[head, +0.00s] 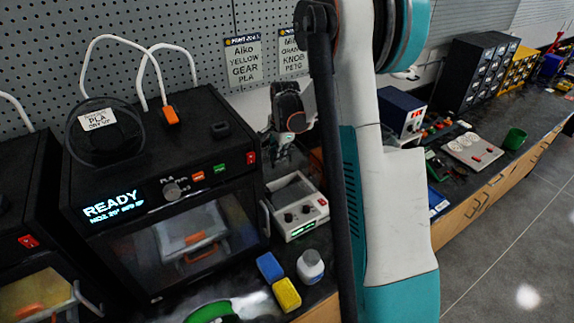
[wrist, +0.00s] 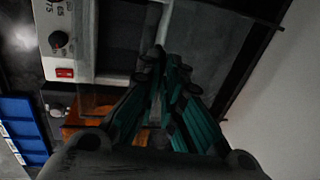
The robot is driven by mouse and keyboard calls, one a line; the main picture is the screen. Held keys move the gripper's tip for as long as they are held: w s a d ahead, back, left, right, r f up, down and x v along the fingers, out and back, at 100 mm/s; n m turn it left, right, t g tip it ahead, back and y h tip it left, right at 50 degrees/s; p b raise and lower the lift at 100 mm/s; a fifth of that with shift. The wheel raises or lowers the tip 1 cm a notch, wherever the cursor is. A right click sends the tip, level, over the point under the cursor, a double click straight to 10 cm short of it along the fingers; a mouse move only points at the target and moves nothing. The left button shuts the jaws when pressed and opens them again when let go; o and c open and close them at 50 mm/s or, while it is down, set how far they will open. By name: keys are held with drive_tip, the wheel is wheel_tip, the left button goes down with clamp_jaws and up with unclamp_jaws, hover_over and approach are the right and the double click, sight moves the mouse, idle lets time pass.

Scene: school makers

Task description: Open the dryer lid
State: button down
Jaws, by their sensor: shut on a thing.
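The dryer (head: 300,217) is a small pale grey box with dark knobs and a red switch, standing on the bench right of the big black printer. Its knob panel also shows at the upper left of the wrist view (wrist: 57,62). My gripper (head: 283,150) reaches down over the dryer's back. In the wrist view its dark and teal fingers (wrist: 162,68) close together at a pale grey edge strip beside a dark, glassy panel, which looks like the dryer lid (wrist: 118,35). The fingers hide the exact contact. Whether the lid is raised, I cannot tell.
The black printer (head: 165,200) with a READY display stands close on the left. A blue block (head: 270,267), a yellow block (head: 287,294) and a white-capped jar (head: 310,266) sit in front of the dryer. My arm hides bench right of it.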

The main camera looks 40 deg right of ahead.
hover_over(268, 155)
idle(0.3)
drive_tip(key=c, duration=1.7)
unclamp_jaws()
drive_tip(key=r, duration=0.4)
drive_tip(key=s+r, duration=0.1)
drive_tip(key=r, duration=0.2)
drive_tip(key=s+r, duration=0.1)
drive_tip(key=r, duration=0.3)
drive_tip(key=shift+s+a+r, duration=0.1)
drive_tip(key=shift+s+r, duration=0.05)
drive_tip(key=shift+r, duration=0.2)
